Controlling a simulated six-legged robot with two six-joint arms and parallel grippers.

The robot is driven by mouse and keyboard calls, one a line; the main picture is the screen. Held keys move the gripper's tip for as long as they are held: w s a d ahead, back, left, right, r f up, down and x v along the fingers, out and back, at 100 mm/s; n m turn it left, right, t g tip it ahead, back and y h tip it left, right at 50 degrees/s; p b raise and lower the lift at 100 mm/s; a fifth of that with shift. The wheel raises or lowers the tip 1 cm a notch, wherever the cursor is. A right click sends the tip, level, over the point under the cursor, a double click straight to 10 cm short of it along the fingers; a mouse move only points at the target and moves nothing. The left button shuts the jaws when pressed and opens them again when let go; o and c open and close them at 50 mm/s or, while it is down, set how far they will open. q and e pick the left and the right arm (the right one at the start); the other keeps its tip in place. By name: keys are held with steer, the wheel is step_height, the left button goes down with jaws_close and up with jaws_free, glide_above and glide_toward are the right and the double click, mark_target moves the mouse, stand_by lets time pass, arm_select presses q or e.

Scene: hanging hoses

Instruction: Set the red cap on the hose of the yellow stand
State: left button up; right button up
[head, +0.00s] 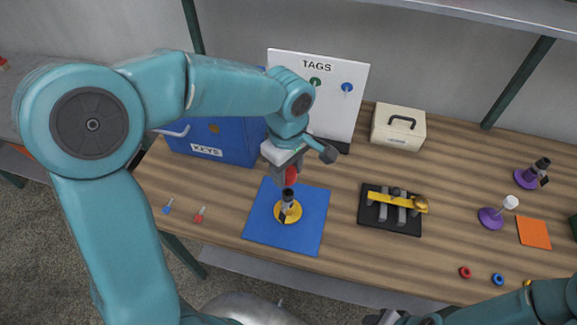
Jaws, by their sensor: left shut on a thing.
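The yellow stand (289,214) sits on a blue mat (260,222) in the middle of the table. Its short dark hose (287,196) points up. My left gripper (290,172) reaches down from above and is shut on the red cap (291,175). The red cap is just above the top of the hose; I cannot tell whether they touch. My right arm shows at the lower right, and its gripper (384,318) is cut by the bottom edge.
A blue KEYS box (215,143), a TAGS board (335,75) and a cream case (398,127) stand behind. A black tray (378,220) with a yellow tool lies right of the mat. Purple stands (491,218) and loose red and blue rings (464,272) are at right.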

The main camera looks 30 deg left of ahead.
arm_select(q)
steer(key=shift+s+f+b, duration=0.1)
steer(key=shift+f+b, duration=0.25)
steer(key=shift+f, duration=0.3)
steer(key=f+b, duration=0.2)
steer(key=f, duration=0.1)
steer(key=shift+w, duration=0.3)
steer(key=shift+s+f+b, duration=0.2)
steer(key=shift+f+b, duration=0.15)
steer(key=shift+b, duration=0.25)
steer(key=shift+w, duration=0.1)
steer(key=shift+w, duration=0.15)
